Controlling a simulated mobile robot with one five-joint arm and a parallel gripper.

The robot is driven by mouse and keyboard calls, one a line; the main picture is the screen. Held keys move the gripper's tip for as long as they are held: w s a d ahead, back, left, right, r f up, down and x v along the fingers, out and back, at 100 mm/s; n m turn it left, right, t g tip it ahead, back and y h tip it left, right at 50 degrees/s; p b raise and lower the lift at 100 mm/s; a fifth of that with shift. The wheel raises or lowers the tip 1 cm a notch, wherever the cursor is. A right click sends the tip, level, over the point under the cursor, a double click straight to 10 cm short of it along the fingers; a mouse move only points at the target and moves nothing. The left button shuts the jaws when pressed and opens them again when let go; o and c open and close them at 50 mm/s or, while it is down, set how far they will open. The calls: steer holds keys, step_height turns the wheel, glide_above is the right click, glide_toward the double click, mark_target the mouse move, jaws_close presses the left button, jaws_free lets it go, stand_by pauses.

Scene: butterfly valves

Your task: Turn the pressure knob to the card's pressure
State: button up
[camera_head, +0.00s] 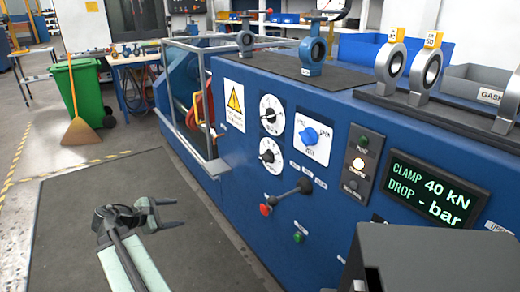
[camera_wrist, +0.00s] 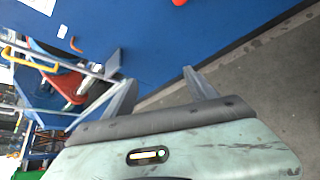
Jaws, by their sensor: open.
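The blue bench front (camera_head: 225,150) carries two round white dials with black centres, an upper dial (camera_head: 272,115) and a lower dial (camera_head: 269,155). The labels are too small to tell which is the pressure knob. No card with a pressure is readable. My gripper (camera_head: 178,212) is open and empty, low over the dark floor mat, left of the bench and apart from the dials. In the wrist view, my gripper (camera_wrist: 158,78) points toward the lower blue bench face.
A display (camera_head: 434,192) reads CLAMP 40 kN, DROP - bar. A metal guard rail (camera_head: 204,90) stands at the bench's left end. The floor mat (camera_head: 75,215) is clear around my arm.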

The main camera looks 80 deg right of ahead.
steer(key=s+d+r+n+g+h, duration=0.1)
steer(key=s+d+r+g, duration=0.2)
steer(key=s+d+r, duration=0.5)
steer(key=n+g+p, duration=0.2)
steer(key=n+g, duration=0.1)
steer(key=g, duration=0.1)
glide_toward(262, 158)
steer(key=s, duration=0.2)
steer(key=shift+h, duration=0.4)
steer(key=x, duration=0.8)
steer(key=shift+w+d+f, duration=0.2)
steer(key=shift+d+f, duration=0.05)
steer(key=shift+d, duration=0.1)
steer(key=shift+c, duration=0.3)
